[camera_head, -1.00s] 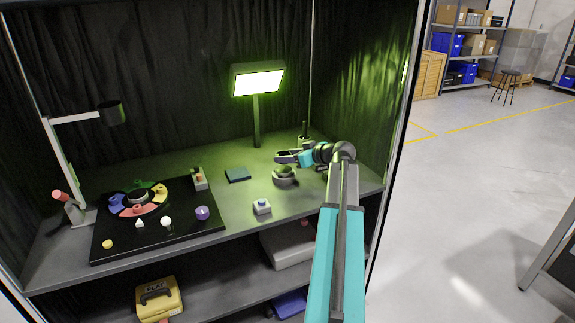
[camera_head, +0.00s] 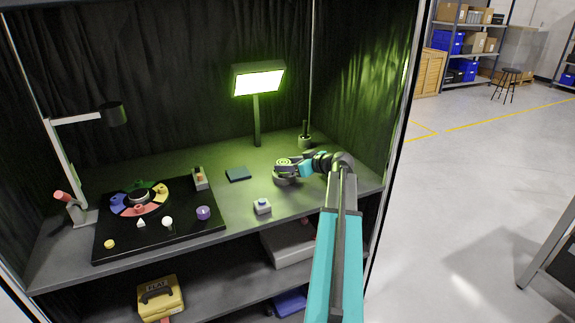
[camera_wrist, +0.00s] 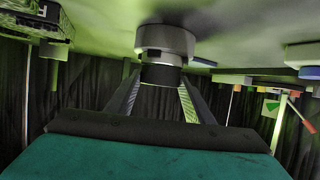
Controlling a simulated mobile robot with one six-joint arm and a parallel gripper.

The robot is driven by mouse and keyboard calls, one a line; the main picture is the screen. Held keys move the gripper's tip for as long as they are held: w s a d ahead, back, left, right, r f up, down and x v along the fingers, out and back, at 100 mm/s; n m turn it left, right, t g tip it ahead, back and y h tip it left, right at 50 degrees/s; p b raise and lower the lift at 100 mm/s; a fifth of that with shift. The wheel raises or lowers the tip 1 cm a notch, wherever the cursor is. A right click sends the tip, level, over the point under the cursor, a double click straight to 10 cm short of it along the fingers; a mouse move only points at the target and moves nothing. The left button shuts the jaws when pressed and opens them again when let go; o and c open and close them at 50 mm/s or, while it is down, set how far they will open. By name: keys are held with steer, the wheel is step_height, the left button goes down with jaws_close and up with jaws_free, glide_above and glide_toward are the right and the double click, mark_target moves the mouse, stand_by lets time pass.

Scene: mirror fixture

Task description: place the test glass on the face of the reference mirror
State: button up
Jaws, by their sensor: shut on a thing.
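My gripper (camera_head: 292,167) is over the round grey mirror mount (camera_head: 285,179) at the right of the bench. It is shut on the test glass, a small disc (camera_head: 283,162) whose top shows green and dark rings in the head view. In the wrist view, which looks upside down, my fingers (camera_wrist: 160,82) grip the dark-edged glass (camera_wrist: 161,73) from both sides. The glass lines up with the wide grey cylinder of the mount (camera_wrist: 165,40), with no clear gap. The mirror face is hidden, and I cannot tell whether the glass rests on it.
A lit green lamp panel (camera_head: 258,82) stands behind. A small button box (camera_head: 262,207) and a dark square pad (camera_head: 238,174) lie to the left. A black board (camera_head: 185,235) with a coloured dial is further left. A post stand (camera_head: 305,141) is behind right.

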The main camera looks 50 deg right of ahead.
steer(key=shift+f, duration=0.1)
steer(key=o, duration=1.2)
steer(key=shift+c, duration=0.2)
steer(key=shift+r, duration=0.2)
steer(key=shift+s, duration=0.35)
steer(key=b+v, duration=0.2)
steer(key=v, duration=0.9)
steer(key=shift+s+r, duration=0.15)
steer(key=shift+r, duration=0.05)
steer(key=shift+s+f, duration=0.1)
